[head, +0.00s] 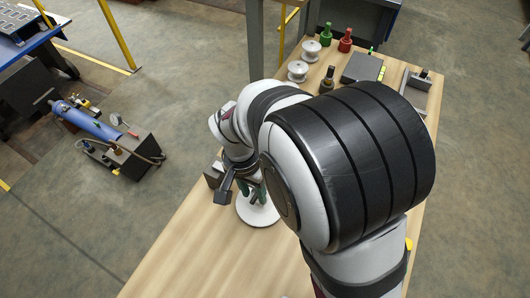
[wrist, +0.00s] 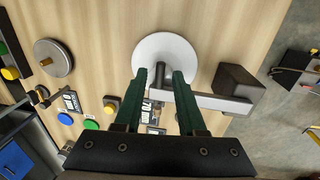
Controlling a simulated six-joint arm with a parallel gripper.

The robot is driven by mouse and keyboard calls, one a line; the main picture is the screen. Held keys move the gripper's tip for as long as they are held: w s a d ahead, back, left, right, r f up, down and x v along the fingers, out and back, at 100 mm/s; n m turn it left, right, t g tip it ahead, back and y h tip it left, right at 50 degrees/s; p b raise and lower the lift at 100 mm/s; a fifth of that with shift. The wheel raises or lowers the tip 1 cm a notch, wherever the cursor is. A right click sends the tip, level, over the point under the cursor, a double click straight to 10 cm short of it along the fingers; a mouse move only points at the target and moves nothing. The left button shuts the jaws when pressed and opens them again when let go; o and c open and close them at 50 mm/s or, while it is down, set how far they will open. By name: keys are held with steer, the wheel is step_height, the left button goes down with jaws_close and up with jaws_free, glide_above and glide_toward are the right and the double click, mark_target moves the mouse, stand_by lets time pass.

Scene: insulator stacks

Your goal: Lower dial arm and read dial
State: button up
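A white insulator disc (wrist: 165,49) lies on the wooden table; it also shows in the head view (head: 257,213). A light grey bar (wrist: 218,101), apparently the dial arm, runs from near the disc's front edge toward a dark block (wrist: 238,82) on the right. My gripper (wrist: 160,73) points down over the disc with two green fingers apart. A narrow grey piece stands between the fingers, with gaps visible beside it. A small numeric display (wrist: 153,108) shows between the fingers, partly hidden; I cannot read it surely. In the head view my gripper (head: 255,193) is partly hidden.
In the wrist view, a grey round piece (wrist: 53,57), a second display (wrist: 70,100) and coloured buttons (wrist: 91,124) lie left. In the head view, insulators (head: 298,71) and green and red bottles (head: 345,40) stand at the back. The near left table (head: 190,250) is clear.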

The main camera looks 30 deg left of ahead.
jaws_close()
stand_by(1.2)
